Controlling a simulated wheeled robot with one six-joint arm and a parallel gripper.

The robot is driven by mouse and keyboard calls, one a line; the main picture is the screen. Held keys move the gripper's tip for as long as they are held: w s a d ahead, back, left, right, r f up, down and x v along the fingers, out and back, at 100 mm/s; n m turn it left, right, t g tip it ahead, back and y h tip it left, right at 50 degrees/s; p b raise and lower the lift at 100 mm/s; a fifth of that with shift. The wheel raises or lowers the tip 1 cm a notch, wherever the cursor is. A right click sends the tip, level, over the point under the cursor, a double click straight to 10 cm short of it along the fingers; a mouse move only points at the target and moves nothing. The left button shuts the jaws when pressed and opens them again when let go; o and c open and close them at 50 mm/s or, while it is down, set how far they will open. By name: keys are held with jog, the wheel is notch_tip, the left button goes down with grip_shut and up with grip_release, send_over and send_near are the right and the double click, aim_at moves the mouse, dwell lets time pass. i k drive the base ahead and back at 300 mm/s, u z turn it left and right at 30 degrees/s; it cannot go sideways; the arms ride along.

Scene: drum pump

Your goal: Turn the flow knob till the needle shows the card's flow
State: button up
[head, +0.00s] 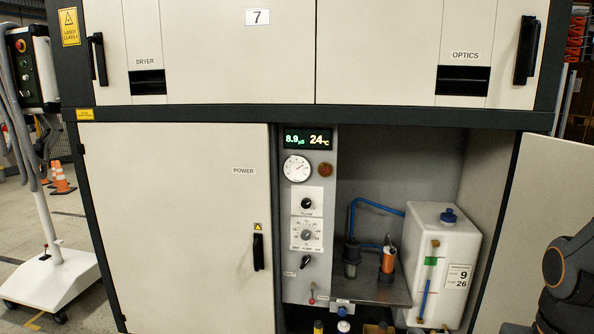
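The flow knob (307,204) is a small black knob on a white plate labelled FLOW, on the grey control panel in the open middle bay. The round white dial gauge (297,168) sits above it; its needle and scale are too small to read surely. The white card (457,277) is on the right face of the white tank and shows 9 and 26, the lower one beside what looks like a flow label. My gripper is not in view; only part of my arm shows at the lower right, well away from the knob.
A second knob with a scale (306,235) sits just below. The display (308,139) reads 8.9 and 24 °C. A white tank (421,243), blue hose (376,205) and pump parts (388,260) stand right of the panel. The right door (553,215) stands open; the POWER door (185,220) is shut.

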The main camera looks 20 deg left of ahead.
aim_at(306, 203)
jog(key=u, duration=0.55)
jog(key=k, duration=1.25)
jog(key=u, duration=1.3)
jog(key=i, duration=1.3)
jog(key=z, duration=0.7)
jog(key=i, duration=0.65)
jog(key=z, duration=0.7)
